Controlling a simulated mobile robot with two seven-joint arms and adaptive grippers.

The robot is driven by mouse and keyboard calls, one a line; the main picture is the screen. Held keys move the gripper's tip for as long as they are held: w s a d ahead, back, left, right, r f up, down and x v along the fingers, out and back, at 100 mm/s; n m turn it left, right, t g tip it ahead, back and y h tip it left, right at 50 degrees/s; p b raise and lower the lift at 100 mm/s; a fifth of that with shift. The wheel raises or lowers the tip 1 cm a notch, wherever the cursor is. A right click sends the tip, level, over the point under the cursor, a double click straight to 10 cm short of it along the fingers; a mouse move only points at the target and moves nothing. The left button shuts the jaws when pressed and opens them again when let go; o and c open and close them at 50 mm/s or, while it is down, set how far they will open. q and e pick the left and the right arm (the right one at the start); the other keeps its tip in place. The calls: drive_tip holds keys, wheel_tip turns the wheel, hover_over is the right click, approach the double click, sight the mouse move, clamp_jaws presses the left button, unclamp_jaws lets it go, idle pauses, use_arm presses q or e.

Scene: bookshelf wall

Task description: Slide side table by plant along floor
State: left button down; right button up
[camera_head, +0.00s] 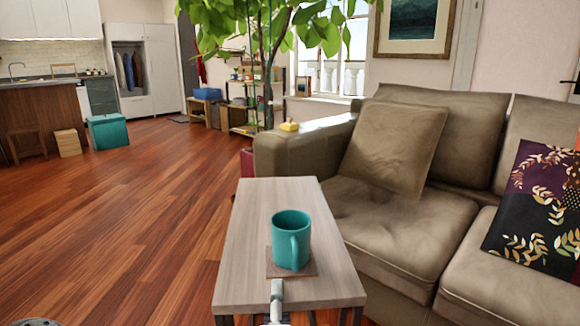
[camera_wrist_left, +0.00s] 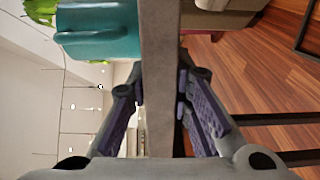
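The side table (camera_head: 265,205) has a pale grey-wood top on dark legs and stands on the wood floor beside the sofa. A teal mug (camera_head: 291,241) stands on a square coaster (camera_head: 278,268) near its front edge. My left gripper (camera_head: 277,288) is at the middle of that front edge. In the left wrist view, the fingers of my left gripper (camera_wrist_left: 160,92) lie on both faces of the table top (camera_wrist_left: 159,50), apparently pressed against it. The mug (camera_wrist_left: 98,30) shows there too. The leafy plant (camera_head: 275,22) rises behind the table. My right gripper is not in view.
A brown sofa (camera_head: 390,215) stands close along the table's right side, its arm (camera_head: 305,150) near the far right corner. Open wood floor (camera_head: 120,220) lies to the left. A teal box (camera_head: 108,132) and a shelf rack (camera_head: 243,115) stand farther back.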

sight(230, 310)
use_arm(q)
drive_tip(key=shift+s+a, duration=0.15)
drive_tip(key=shift+a, duration=0.05)
drive_tip(key=s+a+p, duration=0.2)
drive_tip(key=a, duration=0.1)
drive_tip(key=shift+a+r+p, duration=0.1)
drive_tip(key=shift+a+p, duration=0.1)
drive_tip(key=shift+p, duration=0.2)
drive_tip(key=shift+s+a+f, duration=0.15)
drive_tip(key=shift+a+f, duration=0.05)
drive_tip(key=shift+a, duration=0.2)
drive_tip(key=a, duration=0.1)
drive_tip(key=w+a+p, duration=0.1)
drive_tip(key=a, duration=0.1)
drive_tip(key=shift+a+r, duration=0.2)
drive_tip(key=shift+w+a, duration=0.1)
drive_tip(key=shift+a, duration=0.2)
